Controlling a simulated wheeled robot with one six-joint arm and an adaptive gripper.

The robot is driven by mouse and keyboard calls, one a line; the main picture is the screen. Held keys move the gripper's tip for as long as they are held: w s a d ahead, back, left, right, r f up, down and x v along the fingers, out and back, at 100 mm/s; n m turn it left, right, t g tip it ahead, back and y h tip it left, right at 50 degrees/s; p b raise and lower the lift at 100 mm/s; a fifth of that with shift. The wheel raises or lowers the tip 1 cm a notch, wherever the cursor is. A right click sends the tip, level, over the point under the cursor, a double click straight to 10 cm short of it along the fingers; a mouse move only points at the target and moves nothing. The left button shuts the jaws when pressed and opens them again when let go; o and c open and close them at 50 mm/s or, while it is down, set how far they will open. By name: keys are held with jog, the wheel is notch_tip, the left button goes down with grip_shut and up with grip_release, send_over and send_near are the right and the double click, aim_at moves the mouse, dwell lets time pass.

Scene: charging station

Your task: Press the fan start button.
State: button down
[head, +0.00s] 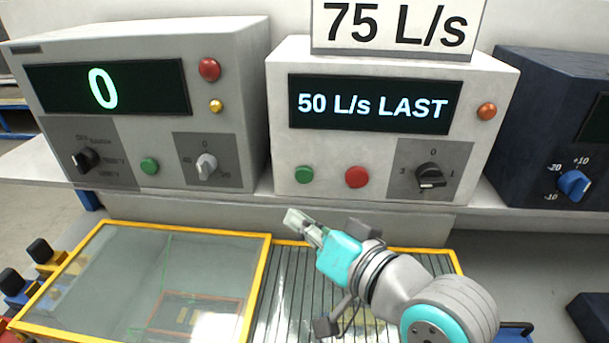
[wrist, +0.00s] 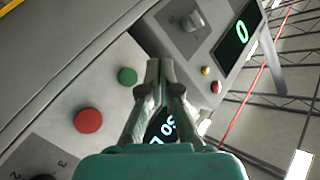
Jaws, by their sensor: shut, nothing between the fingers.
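The middle white box (head: 400,70) has a display reading "50 L/s LAST". On its front are a green button (head: 304,174), a red button (head: 357,177) and a black knob (head: 431,176). This box looks like the fan unit, and the green button looks like its start button; I cannot read a label there. My gripper (head: 297,219) is shut and empty, in front of and below the green button in the head view. In the wrist view the green button (wrist: 127,76) is just left of my fingertips (wrist: 160,66), with no visible contact; the red button (wrist: 88,120) is further left.
A grey box (head: 225,100) reading "0" stands left, with its own green button (head: 149,166) and knobs. A dark blue box (head: 540,120) stands right. A "75 L/s" sign (head: 398,25) stands on the middle box. A yellow-framed glass cover (head: 150,260) lies below.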

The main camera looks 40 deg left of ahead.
jog(key=w+a, duration=0.4)
jog(key=w, duration=0.2)
jog(key=shift+w, duration=0.3)
jog(key=shift+w+a, duration=0.1)
dwell(1.3)
jog(key=shift+w+a, duration=0.15)
jog(key=shift+w, duration=0.1)
jog(key=shift+w+a, duration=0.2)
jog(key=shift+w, duration=0.1)
dwell(0.8)
jog(key=shift+s, duration=0.1)
jog(key=shift+s+d, duration=0.45)
jog(key=shift+s, duration=0.15)
dwell(0.3)
jog(key=s+d, duration=0.1)
jog(key=s, duration=0.1)
jog(key=s+d, duration=0.1)
jog(key=s, duration=0.1)
jog(key=shift+s+d, duration=0.1)
jog(key=shift+d, duration=0.2)
